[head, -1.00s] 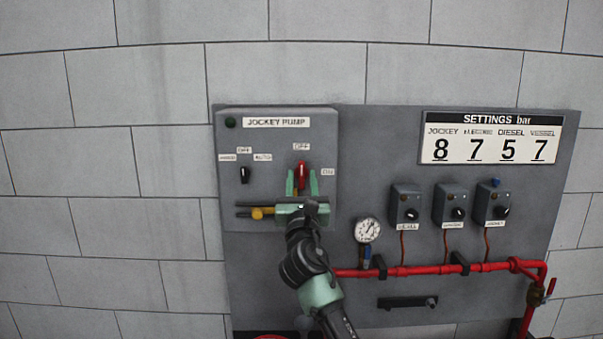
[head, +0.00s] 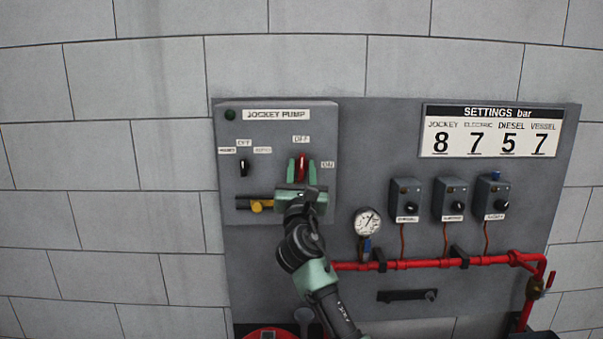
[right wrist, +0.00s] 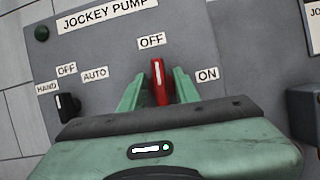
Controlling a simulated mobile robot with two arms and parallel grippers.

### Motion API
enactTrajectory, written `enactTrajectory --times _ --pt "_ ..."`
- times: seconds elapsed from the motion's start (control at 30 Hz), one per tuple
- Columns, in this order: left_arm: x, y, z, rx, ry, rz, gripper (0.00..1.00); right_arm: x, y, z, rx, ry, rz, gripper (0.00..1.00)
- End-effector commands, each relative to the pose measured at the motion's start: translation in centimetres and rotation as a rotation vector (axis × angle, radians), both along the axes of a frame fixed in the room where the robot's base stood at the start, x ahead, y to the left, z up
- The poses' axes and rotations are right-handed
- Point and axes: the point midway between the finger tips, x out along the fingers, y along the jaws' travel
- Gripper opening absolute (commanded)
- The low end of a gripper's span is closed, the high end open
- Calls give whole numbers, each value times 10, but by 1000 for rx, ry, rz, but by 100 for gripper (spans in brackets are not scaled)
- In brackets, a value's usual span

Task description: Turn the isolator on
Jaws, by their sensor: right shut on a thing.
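The isolator is a red handle (head: 302,166) on the grey jockey pump box (head: 270,128). It stands upright, pointing at the OFF label (head: 301,139); the ON label (head: 328,164) is to its right. My right gripper (head: 302,170) is at the handle with its green fingers on either side, shut on it. In the right wrist view the red handle (right wrist: 160,82) stands between the two fingers (right wrist: 158,92), its top under OFF and tilted very slightly. The gripper body hides the handle's lower part. My left gripper is not in view.
A black hand-off-auto switch (head: 243,168) sits left of the handle. A gauge (head: 367,221), several small pressure switch boxes (head: 405,199) and a red pipe (head: 420,267) are to the right.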

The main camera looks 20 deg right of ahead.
Motion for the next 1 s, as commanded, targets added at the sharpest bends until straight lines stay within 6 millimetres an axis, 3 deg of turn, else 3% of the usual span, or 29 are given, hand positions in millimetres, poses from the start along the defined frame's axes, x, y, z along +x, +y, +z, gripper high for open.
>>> enactTrajectory --times 0.5,1.0 --pt "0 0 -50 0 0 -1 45 0 1 -4 415 -120 1 0" --pt "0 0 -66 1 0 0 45 0 1 -1 871 -248 0 0"
